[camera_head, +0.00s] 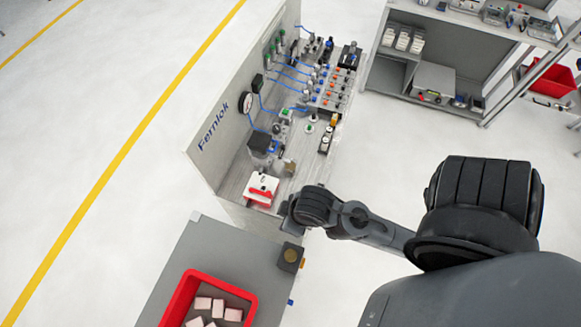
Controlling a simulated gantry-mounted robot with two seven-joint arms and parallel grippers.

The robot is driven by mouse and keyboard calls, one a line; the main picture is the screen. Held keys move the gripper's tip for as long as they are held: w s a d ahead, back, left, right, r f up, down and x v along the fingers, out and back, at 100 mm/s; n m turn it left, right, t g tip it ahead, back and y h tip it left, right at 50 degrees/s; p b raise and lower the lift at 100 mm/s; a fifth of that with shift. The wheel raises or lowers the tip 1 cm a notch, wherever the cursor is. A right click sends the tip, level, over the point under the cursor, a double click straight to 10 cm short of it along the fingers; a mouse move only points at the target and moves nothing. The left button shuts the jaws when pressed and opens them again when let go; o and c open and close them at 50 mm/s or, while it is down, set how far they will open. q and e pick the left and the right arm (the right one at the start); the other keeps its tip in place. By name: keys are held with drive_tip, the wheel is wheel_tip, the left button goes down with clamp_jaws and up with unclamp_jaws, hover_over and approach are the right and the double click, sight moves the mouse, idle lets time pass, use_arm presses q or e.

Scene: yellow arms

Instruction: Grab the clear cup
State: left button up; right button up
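I cannot make out a clear cup for sure. My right arm comes in from the right, and its far end, where the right gripper (287,214) sits, is over the near edge of the workbench. No fingers show there, so I cannot tell whether it is open, shut or holding anything. My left gripper is not in view.
A bench (233,178) with a "Fernlok" back panel carries valves, blue tubing, a gauge (245,102), a dark-topped box (259,143) and a red-and-white item (262,188). A grey table (220,249) holds a red bin (180,299) of pale blocks. Shelves (468,50) stand behind; left floor is clear.

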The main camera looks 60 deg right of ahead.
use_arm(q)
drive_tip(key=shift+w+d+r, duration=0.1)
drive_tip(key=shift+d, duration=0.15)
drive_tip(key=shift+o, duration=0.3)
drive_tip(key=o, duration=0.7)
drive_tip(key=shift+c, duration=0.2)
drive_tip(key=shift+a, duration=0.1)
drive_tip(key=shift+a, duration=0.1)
